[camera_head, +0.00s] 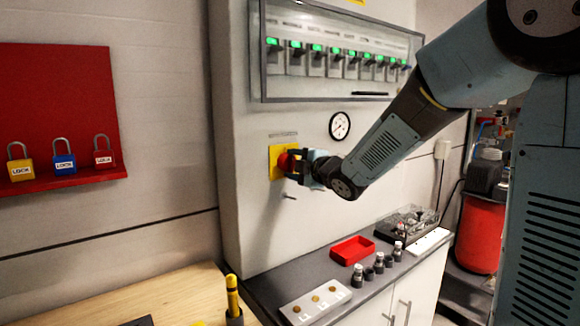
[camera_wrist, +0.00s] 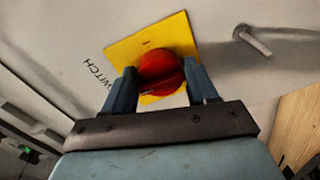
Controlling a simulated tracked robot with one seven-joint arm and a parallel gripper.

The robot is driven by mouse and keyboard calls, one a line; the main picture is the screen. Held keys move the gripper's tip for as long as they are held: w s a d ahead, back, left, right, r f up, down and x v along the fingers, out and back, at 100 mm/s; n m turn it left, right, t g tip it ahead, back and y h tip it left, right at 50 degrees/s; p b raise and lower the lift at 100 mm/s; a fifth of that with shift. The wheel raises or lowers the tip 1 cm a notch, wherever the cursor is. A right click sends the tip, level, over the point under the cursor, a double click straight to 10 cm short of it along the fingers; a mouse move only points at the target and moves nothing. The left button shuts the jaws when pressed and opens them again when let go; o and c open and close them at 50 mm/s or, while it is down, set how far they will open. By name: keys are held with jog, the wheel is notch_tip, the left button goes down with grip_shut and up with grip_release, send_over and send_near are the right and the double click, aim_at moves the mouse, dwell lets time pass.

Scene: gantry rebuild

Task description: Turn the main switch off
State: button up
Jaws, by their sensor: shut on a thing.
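The main switch is a red rotary knob (camera_wrist: 160,72) on a yellow plate (camera_wrist: 126,48), fixed to the pale cabinet wall. In the head view the yellow plate (camera_head: 275,162) shows below the breaker panel, with the knob (camera_head: 284,161) partly hidden by my gripper (camera_head: 293,164). In the wrist view my gripper (camera_wrist: 162,88) has one finger on each side of the red knob and is shut on it. A mark stands on the plate above the knob. The letters "WITCH" are readable beside the plate; the exact knob angle is hard to tell.
A small metal peg (camera_head: 289,197) sticks out of the wall below the switch; it also shows in the wrist view (camera_wrist: 252,42). A round gauge (camera_head: 340,125) and a breaker panel (camera_head: 335,88) with green-lit switches are above. A red tray (camera_head: 352,250) stands on the counter below.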

jog(key=shift+s+a+f+n, duration=0.1)
jog(key=shift+a+n, duration=0.05)
jog(key=shift+n, duration=0.15)
jog(key=o, duration=0.8)
jog(key=shift+o, duration=1.1)
jog(key=v, duration=1.4)
